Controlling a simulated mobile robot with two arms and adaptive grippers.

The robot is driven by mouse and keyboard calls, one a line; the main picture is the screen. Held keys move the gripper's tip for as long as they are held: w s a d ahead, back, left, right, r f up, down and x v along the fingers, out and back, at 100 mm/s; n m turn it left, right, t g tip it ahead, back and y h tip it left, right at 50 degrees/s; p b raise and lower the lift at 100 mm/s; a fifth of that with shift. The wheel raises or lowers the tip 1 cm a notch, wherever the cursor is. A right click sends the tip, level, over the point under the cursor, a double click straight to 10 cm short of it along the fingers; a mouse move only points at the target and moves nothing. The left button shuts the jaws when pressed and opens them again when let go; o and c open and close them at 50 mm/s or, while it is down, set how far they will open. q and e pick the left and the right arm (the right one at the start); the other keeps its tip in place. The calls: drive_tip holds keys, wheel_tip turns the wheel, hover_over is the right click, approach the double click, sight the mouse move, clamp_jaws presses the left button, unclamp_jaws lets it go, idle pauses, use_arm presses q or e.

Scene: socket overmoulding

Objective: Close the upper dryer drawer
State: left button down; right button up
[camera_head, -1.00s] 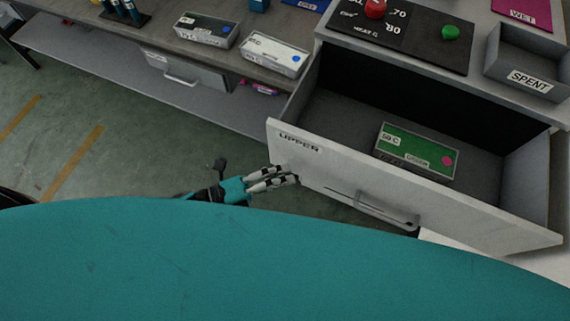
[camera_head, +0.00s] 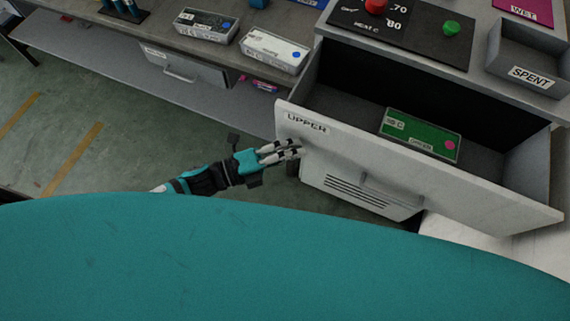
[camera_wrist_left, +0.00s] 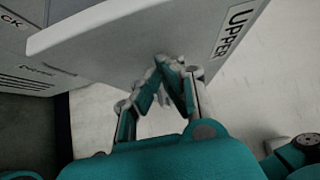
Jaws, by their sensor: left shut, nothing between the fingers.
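The upper dryer drawer (camera_head: 460,196) stands pulled open, with its white front marked "UPPER" and a bar handle (camera_head: 392,190). A green tray (camera_head: 420,136) with a pink dot lies inside it. My left gripper (camera_head: 297,147) is shut and empty at the left end of the drawer front, just under the label. In the left wrist view its fingertips (camera_wrist_left: 170,62) meet close against the white drawer front (camera_wrist_left: 130,50); I cannot tell if they touch. My right gripper is not in view.
The dryer top carries a control panel (camera_head: 395,32) with red and green buttons and a grey bin (camera_head: 525,65) marked "SPENT". A bench at the left holds two labelled trays (camera_head: 207,24) (camera_head: 274,52). Floor is clear left of the drawer.

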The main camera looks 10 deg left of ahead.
use_arm(q)
drive_tip(key=w+d+b, duration=0.1)
drive_tip(key=w+b, duration=0.1)
drive_tip(key=w, duration=0.5)
drive_tip(key=w+d+b, duration=0.2)
drive_tip(key=w, duration=0.4)
drive_tip(key=w+d+b, duration=0.2)
drive_tip(key=w, duration=0.5)
drive_tip(key=shift+w+f, duration=0.1)
drive_tip(key=shift+w, duration=0.2)
drive_tip(key=shift+w+d, duration=0.1)
drive_tip(key=shift+w, duration=0.35)
drive_tip(key=shift+r, duration=0.2)
drive_tip(key=shift+w, duration=0.1)
